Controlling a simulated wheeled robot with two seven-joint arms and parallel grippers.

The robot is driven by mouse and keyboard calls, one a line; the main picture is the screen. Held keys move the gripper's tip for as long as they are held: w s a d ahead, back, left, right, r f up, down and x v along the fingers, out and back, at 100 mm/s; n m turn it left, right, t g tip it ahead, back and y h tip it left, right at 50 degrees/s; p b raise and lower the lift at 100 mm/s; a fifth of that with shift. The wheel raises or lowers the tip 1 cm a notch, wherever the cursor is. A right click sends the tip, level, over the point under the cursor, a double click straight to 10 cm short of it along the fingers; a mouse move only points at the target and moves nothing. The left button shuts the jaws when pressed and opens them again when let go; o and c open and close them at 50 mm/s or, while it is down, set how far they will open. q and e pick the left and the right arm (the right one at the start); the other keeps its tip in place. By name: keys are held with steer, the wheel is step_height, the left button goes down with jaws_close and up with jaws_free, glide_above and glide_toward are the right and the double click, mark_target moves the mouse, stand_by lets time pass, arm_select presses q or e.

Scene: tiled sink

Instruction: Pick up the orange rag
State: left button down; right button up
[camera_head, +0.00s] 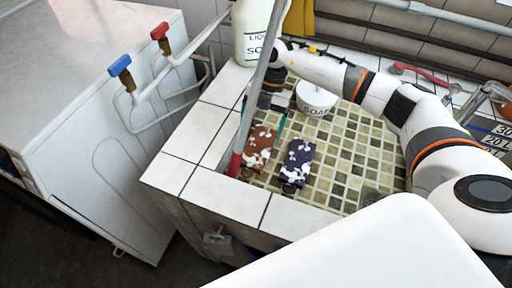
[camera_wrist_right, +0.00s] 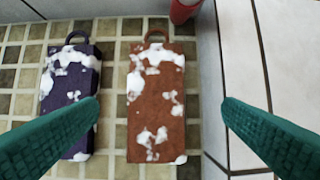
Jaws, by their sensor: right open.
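The orange rag (camera_head: 259,147), rusty orange-brown with white foam patches and a loop at one end, lies on the tiled sink floor. In the wrist view the orange rag (camera_wrist_right: 157,105) lies between the two teal fingers of my right gripper (camera_wrist_right: 162,106), which is open and empty. The left finger there overlaps the edge of the purple rag. In the head view my right gripper (camera_head: 263,120) is just behind the orange rag, partly hidden by a grey pole. I cannot tell the exact height gap. My left gripper is out of view.
A purple rag (camera_head: 298,163) with foam lies beside the orange one. A white soap container (camera_head: 316,98) stands behind them in the sink. The sink's white tiled rim (camera_head: 220,190) runs close along the left. A large soap bottle (camera_head: 252,30) stands at the back corner.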

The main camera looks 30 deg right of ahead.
mark_target(258, 149)
steer(key=x, duration=0.5)
steer(key=p+x, duration=0.1)
steer(key=x, duration=0.1)
steer(key=shift+s+d+f, duration=0.1)
steer(key=shift+s+f, duration=0.05)
steer(key=shift+s, duration=0.2)
steer(key=shift+c, duration=0.6)
steer(key=c, duration=1)
steer(key=shift+o, duration=0.2)
